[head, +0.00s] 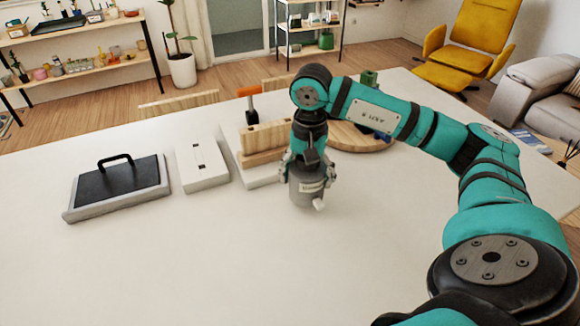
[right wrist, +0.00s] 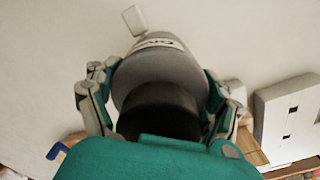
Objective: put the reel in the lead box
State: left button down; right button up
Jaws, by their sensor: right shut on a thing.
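A grey cylinder (head: 306,188) with a pale label and a white tab, which looks like the reel, is between the fingers of my right gripper (head: 308,172). The gripper is shut on it, pointing down over the table. In the right wrist view the reel (right wrist: 160,68) sits between the two fingers, its tab sticking out at the top. A low pale box with a black top and black handle (head: 117,186) is at the left of the table. A white box with dark slots (head: 201,165) is beside it. I cannot tell for certain which is the lead box. My left gripper is not in view.
A wooden block (head: 267,140) with an orange-topped tool (head: 250,92) stands on a pale base behind my right gripper. A round wooden board (head: 358,142) is partly hidden by my arm. The front of the white table (head: 180,270) is clear.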

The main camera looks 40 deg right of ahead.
aim_at(294, 163)
jog(key=w, duration=0.3)
jog(key=w+p, duration=0.1)
jog(key=w, duration=0.1)
jog(key=shift+w+d+f, duration=0.1)
jog(key=shift+w+d, duration=0.05)
jog(key=shift+d, duration=0.15)
jog(key=shift+w+d+f, duration=0.1)
jog(key=shift+w+f, duration=0.15)
jog(key=shift+w, duration=0.1)
notch_tip(294, 163, down, 3)
jog(key=shift+s+r+p, duration=0.1)
jog(key=shift+p, duration=0.7)
jog(key=shift+f, duration=0.4)
jog(key=o, duration=1.5)
jog(key=shift+o, duration=0.2)
